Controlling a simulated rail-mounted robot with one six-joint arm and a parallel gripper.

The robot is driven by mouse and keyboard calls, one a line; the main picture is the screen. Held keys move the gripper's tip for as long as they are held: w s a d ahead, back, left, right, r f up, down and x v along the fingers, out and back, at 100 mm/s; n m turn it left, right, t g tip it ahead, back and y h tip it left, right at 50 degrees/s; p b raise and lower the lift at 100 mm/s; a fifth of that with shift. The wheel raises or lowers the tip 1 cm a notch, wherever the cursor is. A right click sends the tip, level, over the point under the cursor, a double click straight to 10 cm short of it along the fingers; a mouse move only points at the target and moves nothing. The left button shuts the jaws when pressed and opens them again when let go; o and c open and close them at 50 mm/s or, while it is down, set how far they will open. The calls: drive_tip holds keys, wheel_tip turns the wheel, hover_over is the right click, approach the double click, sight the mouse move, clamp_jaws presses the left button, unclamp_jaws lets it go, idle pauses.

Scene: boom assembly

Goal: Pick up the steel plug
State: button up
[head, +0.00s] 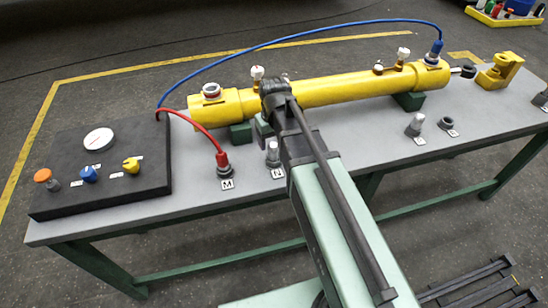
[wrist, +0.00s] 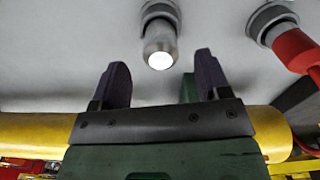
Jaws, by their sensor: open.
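A steel plug (head: 273,153) stands upright at the label N on the grey table, just left of my arm. In the wrist view, the steel plug (wrist: 160,42) sits in a grey collar, with its bright round end towards the camera. My gripper (wrist: 160,72) is open and empty. Its two dark purple fingers point towards the plug, which lies a little beyond the gap between their tips and apart from them. In the head view, my gripper (head: 263,128) is mostly hidden by my wrist, close behind the plug.
A red hose connector (head: 222,163) stands at label M, left of the plug. The yellow cylinder (head: 330,90) lies behind on green blocks. A black control box (head: 100,165) is at left. Another grey fitting (head: 415,124) and a dark ring (head: 447,123) stand right of my arm.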

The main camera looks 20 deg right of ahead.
sight(274, 145)
wheel_tip(274, 145, down, 5)
drive_tip(key=b, duration=0.4)
drive_tip(key=shift+f+b, duration=0.1)
drive_tip(key=shift+b, duration=0.2)
drive_tip(key=shift+r, duration=0.2)
drive_tip(key=shift+c, duration=0.3)
drive_tip(key=c, duration=1.1)
drive_tip(key=shift+r+p, duration=0.1)
drive_tip(key=shift+p, duration=0.2)
wheel_tip(274, 145, up, 20)
drive_tip(key=p, duration=2)
drive_tip(key=shift+r, duration=0.1)
